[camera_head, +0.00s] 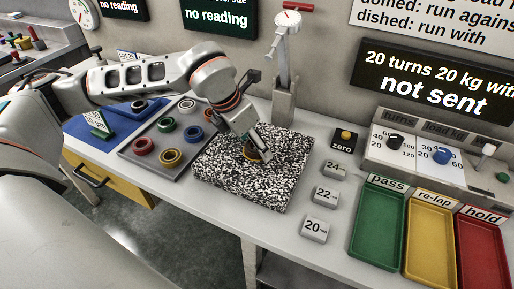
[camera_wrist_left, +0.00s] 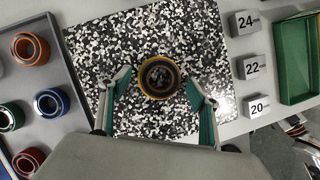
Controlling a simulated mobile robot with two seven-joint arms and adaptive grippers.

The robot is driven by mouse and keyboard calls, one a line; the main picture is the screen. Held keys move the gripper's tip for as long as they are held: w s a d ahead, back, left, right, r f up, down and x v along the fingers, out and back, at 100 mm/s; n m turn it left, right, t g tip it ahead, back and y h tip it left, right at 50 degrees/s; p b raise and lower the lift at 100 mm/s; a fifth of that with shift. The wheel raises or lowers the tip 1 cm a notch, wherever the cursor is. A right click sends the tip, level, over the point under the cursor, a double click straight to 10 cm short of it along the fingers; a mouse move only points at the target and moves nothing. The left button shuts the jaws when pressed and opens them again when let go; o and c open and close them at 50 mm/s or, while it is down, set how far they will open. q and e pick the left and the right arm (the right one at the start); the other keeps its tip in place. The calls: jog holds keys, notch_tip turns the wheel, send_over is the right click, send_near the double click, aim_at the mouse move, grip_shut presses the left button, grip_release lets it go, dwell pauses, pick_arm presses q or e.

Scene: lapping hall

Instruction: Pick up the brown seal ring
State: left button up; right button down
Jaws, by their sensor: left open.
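A ring (camera_head: 249,153) with a yellow-brown rim and dark inside lies on the black-and-white speckled plate (camera_head: 290,165). In the left wrist view the ring (camera_wrist_left: 147,88) is near the middle of the plate (camera_wrist_left: 205,25). My left gripper (camera_head: 258,155) is low over the plate at the ring. In the left wrist view its green-padded fingers (camera_wrist_left: 160,84) are spread apart, with the ring between their tips and bare plate showing on both sides. Whether the fingertips touch the plate is unclear. My right gripper is not in view.
A grey tray (camera_head: 128,152) with several coloured rings is left of the plate. Blocks marked 24 (camera_head: 334,170), 22 (camera_head: 325,195) and 20 (camera_head: 315,229) stand on its right. Green (camera_head: 376,235), yellow (camera_head: 430,245) and red trays (camera_head: 484,255) are farther right. A gauge stand (camera_head: 284,70) rises behind.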

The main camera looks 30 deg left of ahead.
pick_arm(q)
jog(key=shift+f, duration=0.1)
jog(key=c, duration=1.2)
